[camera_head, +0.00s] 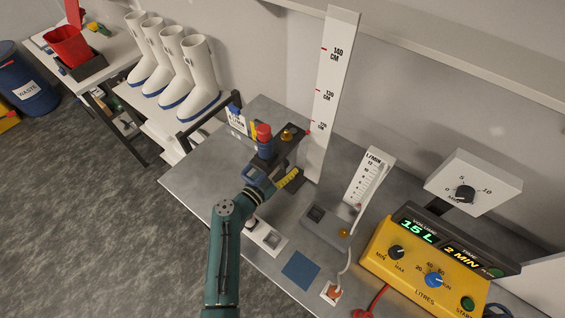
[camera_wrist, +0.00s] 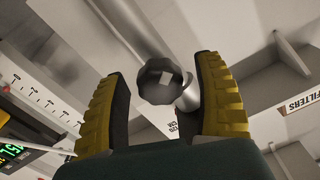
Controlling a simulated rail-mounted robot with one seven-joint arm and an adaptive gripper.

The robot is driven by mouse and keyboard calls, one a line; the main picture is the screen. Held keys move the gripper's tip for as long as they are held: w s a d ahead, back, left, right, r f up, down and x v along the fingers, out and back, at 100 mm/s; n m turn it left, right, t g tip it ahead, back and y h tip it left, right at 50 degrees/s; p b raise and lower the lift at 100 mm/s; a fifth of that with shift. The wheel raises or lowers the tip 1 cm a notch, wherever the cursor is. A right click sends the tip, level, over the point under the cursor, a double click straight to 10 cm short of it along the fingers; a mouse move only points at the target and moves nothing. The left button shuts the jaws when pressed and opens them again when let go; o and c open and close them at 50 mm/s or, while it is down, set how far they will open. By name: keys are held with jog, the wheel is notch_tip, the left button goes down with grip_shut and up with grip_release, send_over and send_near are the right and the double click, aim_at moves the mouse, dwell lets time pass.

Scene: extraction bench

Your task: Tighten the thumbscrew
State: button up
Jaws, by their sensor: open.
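A dark, faceted round knob (camera_wrist: 160,81), which looks like the thumbscrew, shows in the wrist view with a silver cylinder (camera_wrist: 189,94) beside it. My gripper (camera_wrist: 163,85) is open. Its two yellow-padded fingers stand on either side of the knob, with a gap visible on both sides. How deep the knob sits between them I cannot tell. In the head view my gripper (camera_head: 274,152) is at the grey bracket by the tall height scale (camera_head: 331,85). The dark knob cannot be made out there, where my gripper covers part of the bracket.
A red-topped blue part (camera_head: 264,140) and a brass-coloured knob (camera_head: 288,134) are close to my gripper. A flow meter (camera_head: 368,180) and a yellow control box (camera_head: 415,262) stand to the right. A blue square (camera_head: 300,269) lies on the grey bench.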

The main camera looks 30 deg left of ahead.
jog(key=c, duration=1.2)
jog(key=shift+r, duration=0.1)
jog(key=m, duration=0.5)
jog(key=shift+p, duration=0.35)
jog(key=m, duration=0.6)
jog(key=shift+b, duration=0.3)
jog(key=shift+c, duration=0.2)
jog(key=m+b, duration=0.1)
jog(key=m, duration=0.4)
jog(key=m+b, duration=0.1)
jog(key=m, duration=0.2)
jog(key=m+b, duration=0.1)
jog(key=m, duration=0.1)
jog(key=shift+f+m, duration=0.2)
jog(key=shift+m, duration=0.2)
